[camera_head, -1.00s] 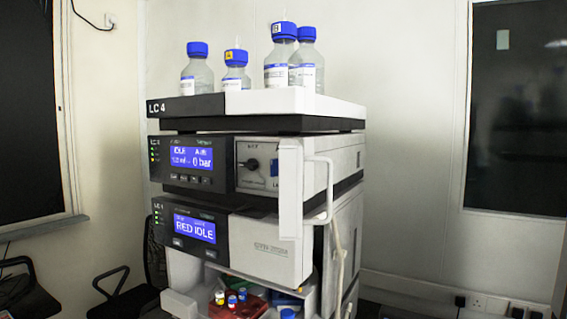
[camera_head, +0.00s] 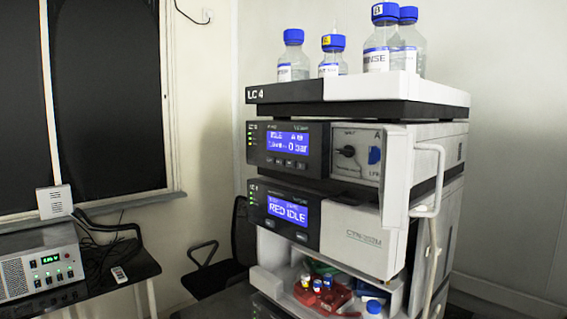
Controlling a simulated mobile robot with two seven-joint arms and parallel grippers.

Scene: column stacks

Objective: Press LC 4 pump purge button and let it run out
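The LC 4 stack stands right of centre in the head view, its "LC 4" label on the top solvent tray (camera_head: 290,93). Below the tray is the pump module (camera_head: 257,145), whose blue screen (camera_head: 293,143) reads IDLE and 0 bar. A row of small buttons (camera_head: 288,162) sits under that screen; I cannot read which is purge. A black knob (camera_head: 347,151) is on the panel to the right. The lower module (camera_head: 352,232) has a blue screen reading RED IDLE. Neither of my grippers is in view.
Several blue-capped bottles (camera_head: 293,60) stand on top. An open bay with a red rack (camera_head: 325,298) is at the bottom. A white handle (camera_head: 440,180) juts out at the right side. A bench with a grey instrument (camera_head: 38,275) and a dark chair (camera_head: 240,240) are at left.

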